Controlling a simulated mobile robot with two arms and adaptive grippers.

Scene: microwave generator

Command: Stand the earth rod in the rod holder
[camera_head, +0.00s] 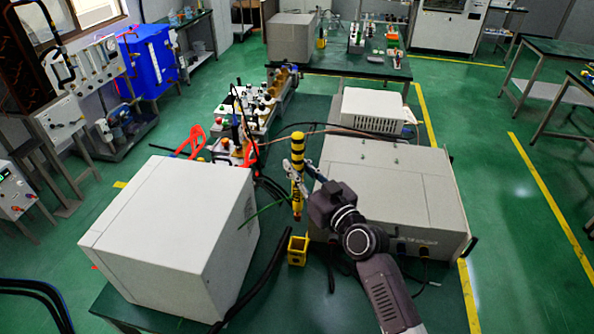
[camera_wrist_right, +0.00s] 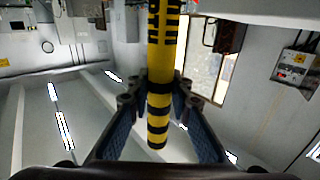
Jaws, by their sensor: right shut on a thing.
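The earth rod (camera_head: 297,148) is yellow with black bands and stands about upright in the head view. My right gripper (camera_head: 304,176) is shut on it around its middle. In the right wrist view the two fingers (camera_wrist_right: 160,97) press the rod (camera_wrist_right: 158,128) from both sides. The rod holder (camera_head: 298,251) is a small yellow open-topped box on the bench. The rod's lower end shows above and behind the holder in the picture, apart from it. I cannot tell the exact height gap. My left gripper is not in view.
A large pale box (camera_head: 170,235) stands left of the holder and a flat grey unit (camera_head: 395,190) stands right of it. Dark cables (camera_head: 255,280) run close to the holder's left. A waveguide assembly (camera_head: 245,120) and a smaller white unit (camera_head: 374,110) lie behind.

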